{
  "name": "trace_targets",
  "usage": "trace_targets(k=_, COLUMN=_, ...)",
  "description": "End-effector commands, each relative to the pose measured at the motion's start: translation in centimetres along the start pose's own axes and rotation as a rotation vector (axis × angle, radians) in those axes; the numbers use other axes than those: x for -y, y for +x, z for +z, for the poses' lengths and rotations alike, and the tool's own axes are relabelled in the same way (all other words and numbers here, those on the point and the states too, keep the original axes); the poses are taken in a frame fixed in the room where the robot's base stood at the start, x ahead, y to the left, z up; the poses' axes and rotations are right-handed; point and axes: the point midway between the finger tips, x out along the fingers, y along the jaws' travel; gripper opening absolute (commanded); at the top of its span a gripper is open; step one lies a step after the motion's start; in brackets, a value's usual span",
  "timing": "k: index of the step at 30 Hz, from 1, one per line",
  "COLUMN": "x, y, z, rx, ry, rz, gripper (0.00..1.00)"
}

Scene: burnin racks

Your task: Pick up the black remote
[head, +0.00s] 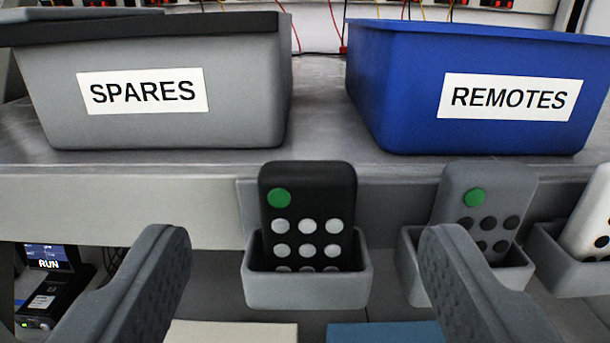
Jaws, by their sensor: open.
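The black remote (307,215) stands upright in a small grey holder (306,291) on the front of the bench. It has a green button at its upper left and rows of light grey buttons. Its lower end is hidden inside the holder. My gripper (304,240) is open, with one finger to the left of the remote and one to the right. There is clear space between each finger and the remote, and nothing is held. How far the fingertips are from the remote in depth I cannot tell.
A grey remote (484,205) stands in a holder to the right, partly behind my right finger. A white remote (592,220) is cut off at the right edge. A grey SPARES bin (240,110) and a blue REMOTES bin (405,110) sit on the bench above.

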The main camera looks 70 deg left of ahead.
Motion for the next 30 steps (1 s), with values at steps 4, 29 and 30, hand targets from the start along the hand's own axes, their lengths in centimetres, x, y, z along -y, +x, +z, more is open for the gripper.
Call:
trace_targets(k=4, x=0.0, y=1.8, z=0.0, rx=0.001, ry=0.002, rz=0.0, gripper=0.65)
trace_targets(k=29, x=-0.1, y=7.3, z=0.5, rx=0.0, ry=0.001, rz=-0.001, gripper=0.65)
trace_targets(k=30, x=-0.1, y=7.3, z=0.5, rx=0.0, ry=0.001, rz=-0.001, gripper=0.54)
